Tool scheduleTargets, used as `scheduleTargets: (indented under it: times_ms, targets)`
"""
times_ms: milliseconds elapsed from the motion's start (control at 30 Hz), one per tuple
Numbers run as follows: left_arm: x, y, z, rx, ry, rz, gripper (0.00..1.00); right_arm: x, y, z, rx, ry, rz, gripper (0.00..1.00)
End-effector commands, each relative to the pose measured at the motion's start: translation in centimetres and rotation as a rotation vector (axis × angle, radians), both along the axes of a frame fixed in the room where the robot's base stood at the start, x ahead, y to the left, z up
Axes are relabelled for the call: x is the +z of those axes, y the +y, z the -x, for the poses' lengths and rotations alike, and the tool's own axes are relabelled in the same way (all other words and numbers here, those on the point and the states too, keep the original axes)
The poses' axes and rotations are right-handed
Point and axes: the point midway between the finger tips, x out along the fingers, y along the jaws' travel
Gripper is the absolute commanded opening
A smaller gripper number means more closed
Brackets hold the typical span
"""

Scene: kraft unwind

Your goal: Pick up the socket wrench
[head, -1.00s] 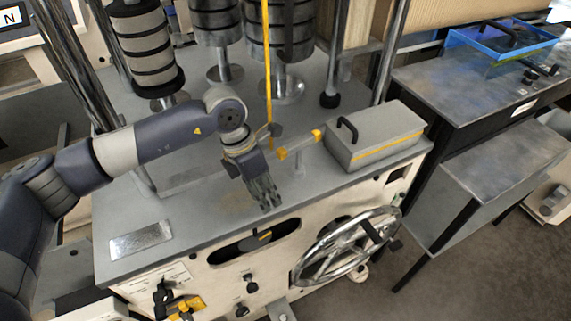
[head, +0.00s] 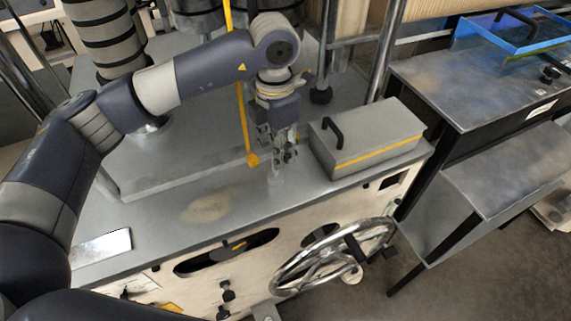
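My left gripper (head: 280,158) points down over the machine's grey top, just left of a grey lidded box. A yellow-ended piece (head: 252,160) shows beside its fingers, and a pale upright post (head: 276,176) shows just below them. I cannot make out whether the fingers are open, or whether they touch these parts. I cannot pick out the socket wrench for certain; it may be hidden or too small to tell. My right gripper is not in view.
The grey box (head: 366,138) with a black handle stands close right of the gripper. A chrome handwheel (head: 335,258) is on the machine's front. A metal plate (head: 101,247) lies front left. A blue tray (head: 512,32) sits on the side table (head: 440,84) at right.

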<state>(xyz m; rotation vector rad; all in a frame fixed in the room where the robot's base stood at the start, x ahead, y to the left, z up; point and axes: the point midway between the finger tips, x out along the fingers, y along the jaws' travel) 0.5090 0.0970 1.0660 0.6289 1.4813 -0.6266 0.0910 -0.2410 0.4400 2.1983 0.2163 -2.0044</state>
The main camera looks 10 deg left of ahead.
Motion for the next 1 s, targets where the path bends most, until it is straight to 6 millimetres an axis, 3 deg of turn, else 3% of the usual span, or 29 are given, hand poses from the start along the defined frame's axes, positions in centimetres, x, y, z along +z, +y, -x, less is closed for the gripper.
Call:
scheduleTargets:
  times_ms: [333, 500, 767, 933, 1000]
  targets:
    - [-3.9, 0.4, -0.2, 0.002, 0.006, -0.002, 0.33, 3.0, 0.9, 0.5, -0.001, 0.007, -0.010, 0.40]
    - [-6.2, 0.4, -0.3, 0.000, 0.004, -0.001, 0.33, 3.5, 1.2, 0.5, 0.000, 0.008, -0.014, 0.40]
    - [-6.7, 0.4, -0.4, -0.001, 0.000, 0.000, 0.33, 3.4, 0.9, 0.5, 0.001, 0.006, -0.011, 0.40]
    - [-6.7, 0.4, -0.4, -0.001, 0.000, 0.000, 0.00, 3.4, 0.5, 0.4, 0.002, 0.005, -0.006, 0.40]
    - [-6.7, 0.4, -0.4, -0.001, 0.000, 0.000, 0.00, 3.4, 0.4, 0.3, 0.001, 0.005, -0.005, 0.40]
